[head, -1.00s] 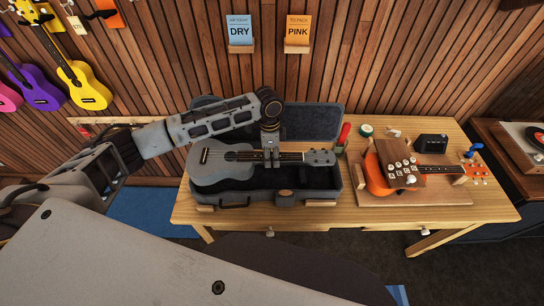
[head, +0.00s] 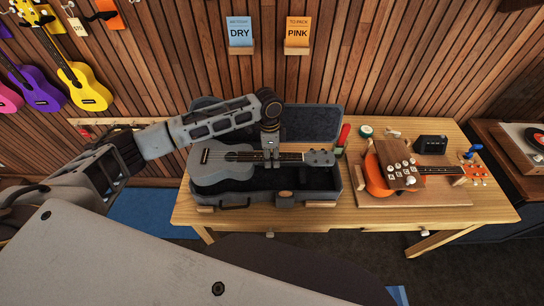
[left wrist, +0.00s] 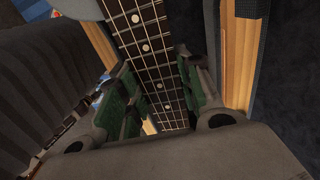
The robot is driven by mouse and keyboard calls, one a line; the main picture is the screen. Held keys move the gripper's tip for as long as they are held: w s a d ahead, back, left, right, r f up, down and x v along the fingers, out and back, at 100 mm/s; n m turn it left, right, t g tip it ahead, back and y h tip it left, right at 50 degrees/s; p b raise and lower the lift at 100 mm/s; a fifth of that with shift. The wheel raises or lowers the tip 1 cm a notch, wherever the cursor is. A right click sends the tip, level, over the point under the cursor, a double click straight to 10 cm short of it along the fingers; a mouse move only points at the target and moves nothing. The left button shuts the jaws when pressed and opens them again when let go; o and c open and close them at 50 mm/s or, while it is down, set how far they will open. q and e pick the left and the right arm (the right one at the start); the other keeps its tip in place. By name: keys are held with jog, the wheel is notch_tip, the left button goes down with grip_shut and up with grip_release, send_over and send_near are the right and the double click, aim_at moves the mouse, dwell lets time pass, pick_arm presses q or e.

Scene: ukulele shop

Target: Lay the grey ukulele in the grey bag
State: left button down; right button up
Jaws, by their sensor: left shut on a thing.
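The grey ukulele (head: 222,168) lies across the open grey bag (head: 322,197), its body at the left and its headstock (head: 320,158) at the right. My left gripper (head: 271,158) is over the middle of the neck and shut on it. In the left wrist view the dark fretboard (left wrist: 150,60) runs between the green-padded fingers of the gripper (left wrist: 155,105). The bag's lid (head: 318,122) stands open at the back. Whether the ukulele touches the bag's floor I cannot tell. My right gripper is not in view.
The bag is on a wooden table (head: 440,215). To its right are a red-handled tool (head: 343,135), a green-topped roll (head: 365,131) and an orange ukulele (head: 376,178) on a board. A slatted wall with hanging ukuleles is behind.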

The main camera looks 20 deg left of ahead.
pick_arm(q)
jog(key=shift+f, duration=0.25)
jog(key=shift+f+b, duration=0.8)
jog(key=shift+f, duration=2)
jog(key=shift+f+b, duration=0.55)
jog(key=shift+f, duration=1.5)
jog(key=c, duration=0.9)
grip_release()
jog(key=shift+r, duration=0.1)
